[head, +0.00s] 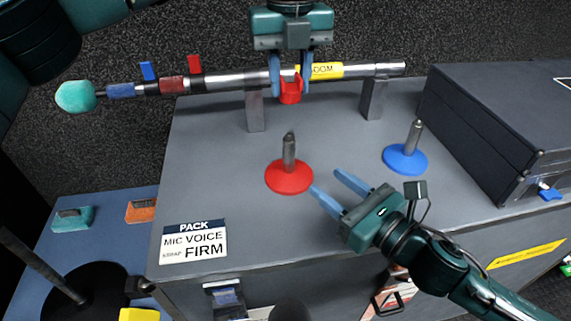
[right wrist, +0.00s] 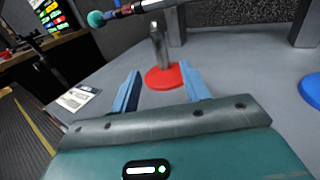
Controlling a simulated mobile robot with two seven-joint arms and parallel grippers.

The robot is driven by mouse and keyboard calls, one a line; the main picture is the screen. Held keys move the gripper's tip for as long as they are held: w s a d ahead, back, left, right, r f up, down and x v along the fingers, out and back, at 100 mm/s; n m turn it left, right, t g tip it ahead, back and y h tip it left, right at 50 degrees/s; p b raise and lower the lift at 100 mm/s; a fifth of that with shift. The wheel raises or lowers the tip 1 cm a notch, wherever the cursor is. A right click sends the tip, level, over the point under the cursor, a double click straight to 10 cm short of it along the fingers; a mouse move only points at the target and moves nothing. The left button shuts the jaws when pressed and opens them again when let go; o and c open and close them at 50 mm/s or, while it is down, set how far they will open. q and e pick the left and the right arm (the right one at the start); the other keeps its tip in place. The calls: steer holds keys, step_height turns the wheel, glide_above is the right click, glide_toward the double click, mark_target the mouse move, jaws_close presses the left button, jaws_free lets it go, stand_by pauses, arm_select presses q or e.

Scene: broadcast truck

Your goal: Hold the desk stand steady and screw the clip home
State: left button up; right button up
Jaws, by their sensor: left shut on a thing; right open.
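A desk stand with a red round base (head: 290,177) and an upright grey post stands on the grey case top; it also shows in the right wrist view (right wrist: 164,77). A second desk stand with a blue base (head: 405,159) stands to its right. My left gripper (head: 290,88) points down with its fingers shut on a small red clip (head: 291,92), above and behind the red stand. My right gripper (head: 329,182) is open and empty, its fingertips just right of the red base; in the right wrist view that base lies ahead, between and beyond the fingers.
A boom pole (head: 230,82) with a yellow label lies across two grey uprights (head: 255,110) behind the stands. A dark case (head: 500,120) stands at right. A PACK card (head: 193,242) lies front left. The case top's left middle is clear.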

mark_target(293, 156)
steer(key=x, duration=1.2)
steer(key=shift+c, duration=0.4)
jaws_close()
stand_by(0.3)
